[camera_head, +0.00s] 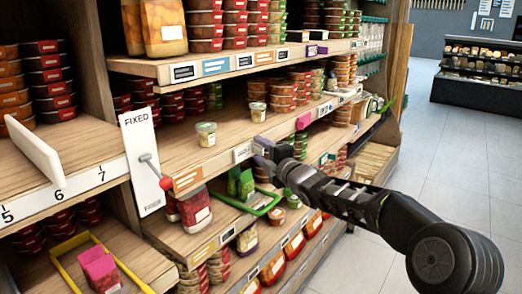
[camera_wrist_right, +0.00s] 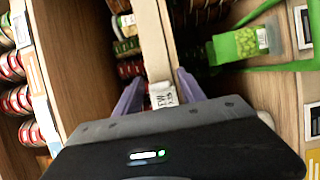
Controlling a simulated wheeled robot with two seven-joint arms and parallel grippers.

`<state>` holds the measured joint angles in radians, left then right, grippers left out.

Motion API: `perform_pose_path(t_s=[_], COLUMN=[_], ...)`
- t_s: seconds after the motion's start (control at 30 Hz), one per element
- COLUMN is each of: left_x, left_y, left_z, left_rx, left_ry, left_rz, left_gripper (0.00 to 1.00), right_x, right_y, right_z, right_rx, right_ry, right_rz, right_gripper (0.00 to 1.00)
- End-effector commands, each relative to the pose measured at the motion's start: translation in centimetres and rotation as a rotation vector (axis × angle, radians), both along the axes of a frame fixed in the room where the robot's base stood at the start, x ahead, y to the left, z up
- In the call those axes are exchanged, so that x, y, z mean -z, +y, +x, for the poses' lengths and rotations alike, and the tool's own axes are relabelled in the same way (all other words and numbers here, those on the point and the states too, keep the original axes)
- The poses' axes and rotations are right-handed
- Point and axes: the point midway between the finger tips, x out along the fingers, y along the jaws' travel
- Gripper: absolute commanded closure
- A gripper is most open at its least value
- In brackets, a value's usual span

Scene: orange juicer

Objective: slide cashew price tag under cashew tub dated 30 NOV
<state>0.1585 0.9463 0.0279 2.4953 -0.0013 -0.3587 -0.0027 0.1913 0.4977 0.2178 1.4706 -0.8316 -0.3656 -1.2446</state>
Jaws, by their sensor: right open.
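A small white price tag (camera_head: 242,152) sits on the front edge of the middle shelf; its print is too small to read. In the right wrist view the white tag (camera_wrist_right: 163,94) lies between the purple fingers of my right gripper (camera_wrist_right: 158,84). The fingers are apart, one on each side of the shelf edge. In the head view my right gripper (camera_head: 262,147) is at the shelf edge, just right of the tag. Two small pale tubs, one at the front (camera_head: 206,134) and one farther along (camera_head: 257,111), stand on this shelf; their dates are unreadable. My left gripper is out of view.
A white "FIXED" panel (camera_head: 141,160) and a red-knobbed lever (camera_head: 165,183) stand left of the tubs. A green-framed tray (camera_head: 262,207) is on the shelf below. Stacked tubs (camera_head: 282,96) fill the shelf farther right. Bare shelf surrounds the front tub.

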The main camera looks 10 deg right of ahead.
Motion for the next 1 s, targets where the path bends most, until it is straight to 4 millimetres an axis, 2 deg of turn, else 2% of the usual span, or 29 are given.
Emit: perform_pose_path(t_s=[0.17,0.7,1.0], left_x=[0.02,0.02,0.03], left_y=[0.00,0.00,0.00], left_z=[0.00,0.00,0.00], left_rx=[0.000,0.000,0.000], left_ry=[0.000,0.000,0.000], left_rz=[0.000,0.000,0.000], left_gripper=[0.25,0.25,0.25], right_x=[-0.01,-0.01,0.01], right_y=[0.00,-0.02,-0.02], right_z=[-0.03,-0.04,-0.04], right_rx=[0.000,0.000,0.000], right_ry=[-0.001,0.000,0.000], right_rz=[0.000,0.000,0.000], right_gripper=[0.54,0.99,1.00])
